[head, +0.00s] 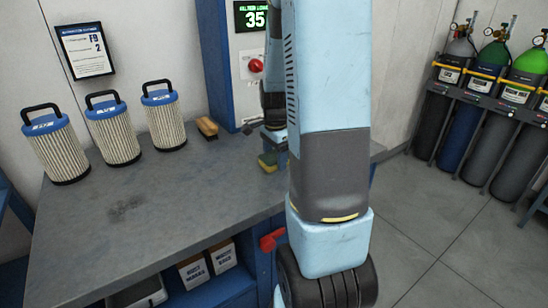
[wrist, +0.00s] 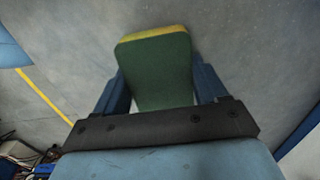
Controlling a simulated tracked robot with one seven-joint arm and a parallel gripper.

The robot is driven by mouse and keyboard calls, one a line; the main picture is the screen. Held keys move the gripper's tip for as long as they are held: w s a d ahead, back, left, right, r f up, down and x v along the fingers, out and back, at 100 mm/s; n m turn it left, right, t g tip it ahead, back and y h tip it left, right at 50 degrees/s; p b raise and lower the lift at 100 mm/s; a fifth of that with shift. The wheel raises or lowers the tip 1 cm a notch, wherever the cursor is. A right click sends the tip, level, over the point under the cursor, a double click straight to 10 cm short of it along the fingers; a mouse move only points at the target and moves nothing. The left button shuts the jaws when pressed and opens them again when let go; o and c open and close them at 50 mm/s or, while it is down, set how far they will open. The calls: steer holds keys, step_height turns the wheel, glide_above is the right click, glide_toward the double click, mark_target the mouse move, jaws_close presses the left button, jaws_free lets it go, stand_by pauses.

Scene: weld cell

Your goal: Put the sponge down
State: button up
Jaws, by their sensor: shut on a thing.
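The sponge (wrist: 155,72) is green with a yellow layer along its far edge. In the wrist view it sits between the two blue fingers of my gripper (wrist: 160,88), which is shut on it. In the head view the sponge (head: 267,163) shows small at the right part of the grey workbench (head: 150,215), low against the bench top. My gripper (head: 277,146) is partly hidden there behind my arm. I cannot tell whether the sponge touches the bench.
Three filter cartridges (head: 113,135) with black handles stand at the bench's back left. A brush (head: 207,127) lies at the back, near a blue cabinet (head: 217,65) with a green display. Gas cylinders (head: 480,120) stand at the far right. The bench's middle is clear.

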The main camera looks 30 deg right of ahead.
mark_target(275, 155)
steer(key=shift+s+a+f, duration=0.1)
steer(key=shift+s+f, duration=0.2)
steer(key=shift+f, duration=0.2)
steer(key=o, duration=1.2)
steer(key=shift+w+r, duration=0.1)
steer(key=shift+r, duration=0.2)
step_height(275, 155, up, 12)
steer(key=s+a+r+n+t, duration=0.1)
steer(key=s+a+r+n, duration=0.2)
steer(key=s+a+n, duration=0.2)
steer(key=s+a+r+n+t, duration=0.2)
steer(key=s+a+r+n, duration=0.2)
steer(key=s+a+n, duration=0.2)
steer(key=s+a+r+n+t, duration=0.2)
steer(key=s+a+r+n, duration=0.2)
steer(key=s+a+n, duration=0.1)
steer(key=shift+s+a+n, duration=0.15)
steer(key=shift+s+n, duration=0.2)
steer(key=shift+n, duration=0.45)
